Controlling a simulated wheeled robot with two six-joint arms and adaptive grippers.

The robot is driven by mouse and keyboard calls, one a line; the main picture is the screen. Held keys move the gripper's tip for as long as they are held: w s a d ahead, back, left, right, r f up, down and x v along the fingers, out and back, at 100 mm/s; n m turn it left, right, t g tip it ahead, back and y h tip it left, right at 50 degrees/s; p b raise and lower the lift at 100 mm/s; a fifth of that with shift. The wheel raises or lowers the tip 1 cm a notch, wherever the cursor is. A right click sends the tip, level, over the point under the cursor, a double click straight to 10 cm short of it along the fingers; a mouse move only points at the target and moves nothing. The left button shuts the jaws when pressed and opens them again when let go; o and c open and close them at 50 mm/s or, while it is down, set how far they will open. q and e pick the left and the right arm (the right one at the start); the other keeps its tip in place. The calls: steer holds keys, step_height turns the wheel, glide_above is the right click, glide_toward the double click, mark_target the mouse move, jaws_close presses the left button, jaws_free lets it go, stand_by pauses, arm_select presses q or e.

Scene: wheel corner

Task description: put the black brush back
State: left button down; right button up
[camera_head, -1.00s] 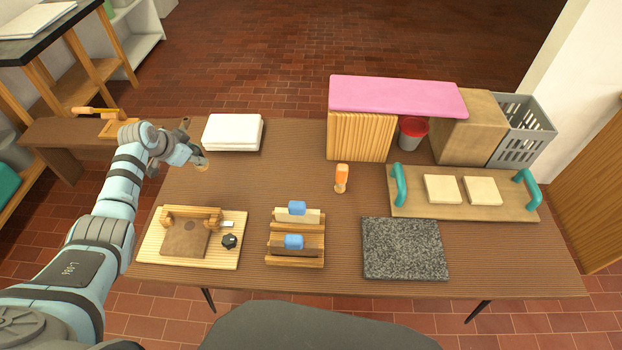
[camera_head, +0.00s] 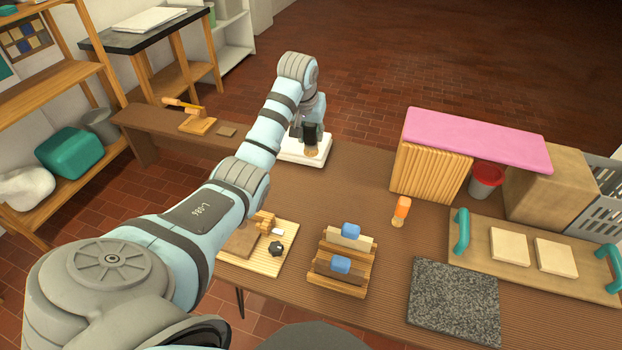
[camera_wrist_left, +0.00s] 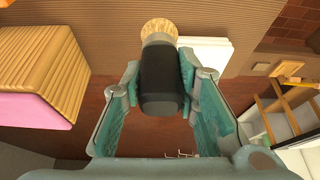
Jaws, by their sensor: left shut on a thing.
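The black brush (camera_head: 310,136) has a dark handle and a round tan end that points down. My left gripper (camera_head: 312,124) is shut on its handle, over or in front of the white stack (camera_head: 318,148) at the far left of the table. In the left wrist view the brush (camera_wrist_left: 162,85) sits between the two fingers of the gripper (camera_wrist_left: 161,70). Its tan end (camera_wrist_left: 159,29) sticks out beyond the fingertips. I cannot tell whether this end touches anything. An orange-handled brush (camera_head: 401,209) stands alone mid-table. My right gripper is not in view.
A wooden rack (camera_head: 343,278) holds two blue-handled pieces. A light board (camera_head: 270,262), partly behind my left arm, bears a black knob. A dark speckled slab (camera_head: 455,300), a teal-handled tray (camera_head: 510,275), a pink-topped block (camera_head: 480,137) and a red cup (camera_head: 486,180) occupy the right.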

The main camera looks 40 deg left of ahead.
arm_select(q)
step_height(320, 180, down, 19)
steer(key=b, duration=0.2)
steer(key=shift+f+b, duration=0.2)
steer(key=shift+b, duration=0.2)
steer(key=shift+f, duration=0.15)
steer(key=c, duration=1.2)
jaws_free()
steer(key=shift+c, duration=0.2)
